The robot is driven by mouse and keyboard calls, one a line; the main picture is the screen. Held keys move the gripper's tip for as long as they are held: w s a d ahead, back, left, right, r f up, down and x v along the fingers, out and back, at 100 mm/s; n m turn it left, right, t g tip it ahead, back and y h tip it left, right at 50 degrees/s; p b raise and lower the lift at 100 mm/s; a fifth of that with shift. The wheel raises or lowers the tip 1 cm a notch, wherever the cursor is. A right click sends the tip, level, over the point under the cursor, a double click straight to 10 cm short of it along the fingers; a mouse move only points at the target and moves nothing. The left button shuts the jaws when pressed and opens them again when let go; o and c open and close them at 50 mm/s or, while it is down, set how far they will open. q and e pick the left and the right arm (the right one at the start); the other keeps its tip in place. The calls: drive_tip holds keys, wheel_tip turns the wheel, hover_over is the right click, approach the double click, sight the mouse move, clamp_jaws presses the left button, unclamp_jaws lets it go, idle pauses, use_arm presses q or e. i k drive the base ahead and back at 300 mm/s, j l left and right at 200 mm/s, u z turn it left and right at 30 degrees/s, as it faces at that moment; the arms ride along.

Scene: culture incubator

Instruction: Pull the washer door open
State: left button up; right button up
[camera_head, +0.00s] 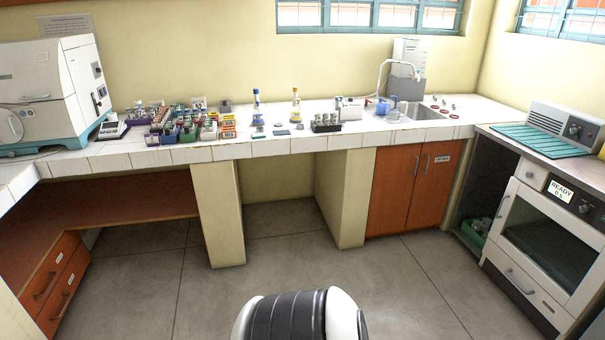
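The washer (535,178) is the white front-loading machine under the counter at the right edge of the head view. Its door (538,232) has a white frame around a dark glass window and looks shut. A short silver handle (502,206) stands upright on the door's left side. Above the door, a small display (560,190) reads "READY", with a dark knob (586,208) beside it. Below the door is a white panel with its own bar handle (519,283). Neither of my grippers shows in this view.
Open grey floor (400,285) lies before the washer. A dark recess left of it holds a green crate (473,236). Orange cabinet doors (400,190) stand under the sink. The tiled bench (270,147) carries racks and bottles. A grey device (562,125) sits on the right counter.

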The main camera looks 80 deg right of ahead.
sight(576, 304)
drive_tip(key=z, duration=4.3)
drive_tip(key=i+j+z, duration=0.1)
drive_tip(key=i, duration=0.4)
drive_tip(key=j, duration=0.05)
